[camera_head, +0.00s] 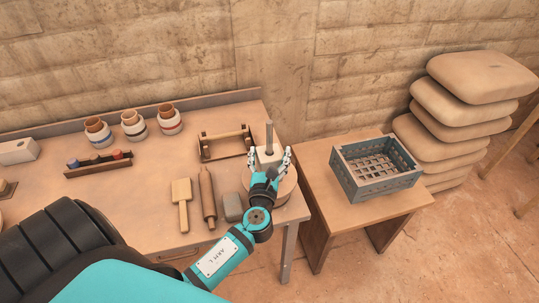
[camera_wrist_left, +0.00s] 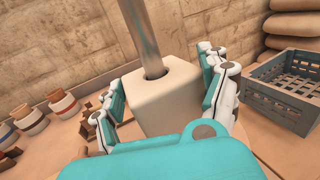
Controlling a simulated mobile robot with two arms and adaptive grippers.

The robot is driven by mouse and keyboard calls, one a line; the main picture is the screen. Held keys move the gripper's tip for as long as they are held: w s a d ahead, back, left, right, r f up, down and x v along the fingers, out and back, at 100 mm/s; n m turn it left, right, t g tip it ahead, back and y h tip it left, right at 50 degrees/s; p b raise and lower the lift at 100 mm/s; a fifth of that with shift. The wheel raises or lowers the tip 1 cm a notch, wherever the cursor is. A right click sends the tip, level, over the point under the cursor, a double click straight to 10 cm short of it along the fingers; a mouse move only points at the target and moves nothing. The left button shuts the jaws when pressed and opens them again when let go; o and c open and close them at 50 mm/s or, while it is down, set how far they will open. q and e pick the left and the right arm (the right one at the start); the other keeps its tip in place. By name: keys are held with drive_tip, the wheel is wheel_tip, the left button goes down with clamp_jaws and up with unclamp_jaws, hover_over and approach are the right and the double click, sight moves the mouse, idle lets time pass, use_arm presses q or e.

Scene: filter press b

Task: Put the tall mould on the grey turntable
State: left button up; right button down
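A cream block (camera_head: 268,154) with an upright grey metal rod (camera_head: 269,132) in its top stands near the right end of the workbench; it looks like the tall mould. In the left wrist view the block (camera_wrist_left: 165,95) is upright between my fingers. My left gripper (camera_head: 270,154) has its fingers spread on both sides of it, with narrow gaps showing. A round, tan-looking disc (camera_head: 288,188), perhaps the turntable, lies under my gripper. The gripper hides the block's base, so I cannot tell whether it rests on the disc. My right gripper is out of view.
A grey-blue crate (camera_head: 376,168) stands on a lower side table to the right. A rolling pin (camera_head: 207,190), a mallet (camera_head: 182,200) and a small grey block (camera_head: 232,207) lie left of my gripper. A wooden frame (camera_head: 226,145) and several jars (camera_head: 133,124) stand behind.

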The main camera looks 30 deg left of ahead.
use_arm(q)
drive_tip(key=shift+r, duration=0.25)
drive_tip(key=b+v, duration=0.2)
drive_tip(key=v, duration=1)
